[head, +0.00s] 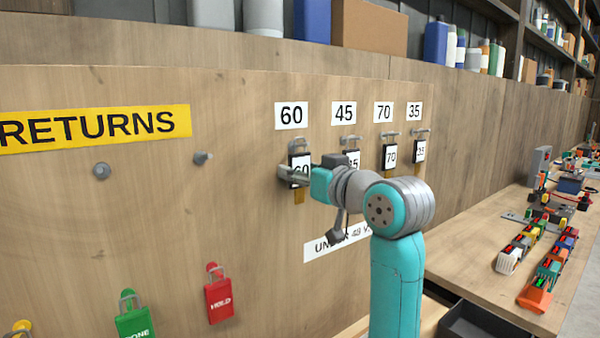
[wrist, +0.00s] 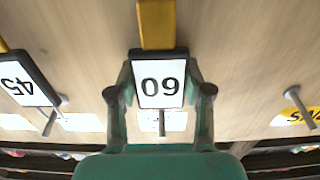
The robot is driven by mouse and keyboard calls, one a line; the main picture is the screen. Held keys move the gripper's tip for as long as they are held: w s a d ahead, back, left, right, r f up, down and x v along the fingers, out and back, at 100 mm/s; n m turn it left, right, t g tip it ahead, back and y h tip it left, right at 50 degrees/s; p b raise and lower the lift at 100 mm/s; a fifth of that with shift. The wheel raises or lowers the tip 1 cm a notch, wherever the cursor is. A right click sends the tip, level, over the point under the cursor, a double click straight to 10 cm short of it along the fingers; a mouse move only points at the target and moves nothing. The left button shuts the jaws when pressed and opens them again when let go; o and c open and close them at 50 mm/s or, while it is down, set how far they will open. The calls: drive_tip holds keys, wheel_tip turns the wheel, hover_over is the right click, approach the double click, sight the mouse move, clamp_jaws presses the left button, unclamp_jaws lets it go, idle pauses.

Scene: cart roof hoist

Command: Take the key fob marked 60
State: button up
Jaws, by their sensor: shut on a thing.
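The key fob marked 60 (head: 299,163) hangs on the wooden board under the 60 label (head: 291,115), below a metal hook (head: 299,146). My gripper (head: 290,174) is shut on it in the head view. In the wrist view, my two fingers (wrist: 159,93) close on both sides of the fob (wrist: 158,76), which appears upside down with its yellow tab (wrist: 156,24) at the top. A hook peg (wrist: 162,122) shows at the fob's ring end. The ring itself is hard to make out, so I cannot tell whether it is still over the peg.
Fobs marked 45 (head: 352,162), 70 (head: 390,157) and 35 (head: 420,151) hang to the right. Red HOLD (head: 219,298) and green (head: 136,320) tags hang lower left. A cluttered bench (head: 490,240) stands right.

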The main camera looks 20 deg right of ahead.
sight(302, 165)
drive_tip(key=shift+s, duration=0.1)
drive_tip(key=shift+s+d+r, duration=0.2)
drive_tip(key=shift+s+d, duration=0.05)
drive_tip(key=shift+s, duration=0.5)
drive_tip(key=shift+s+d+r, duration=0.2)
drive_tip(key=shift+s+d, duration=0.05)
drive_tip(key=shift+s, duration=0.45)
drive_tip(key=shift+s+d+r, duration=0.2)
drive_tip(key=shift+s+d, duration=0.05)
drive_tip(key=shift+s, duration=0.5)
drive_tip(key=shift+v, duration=2.45)
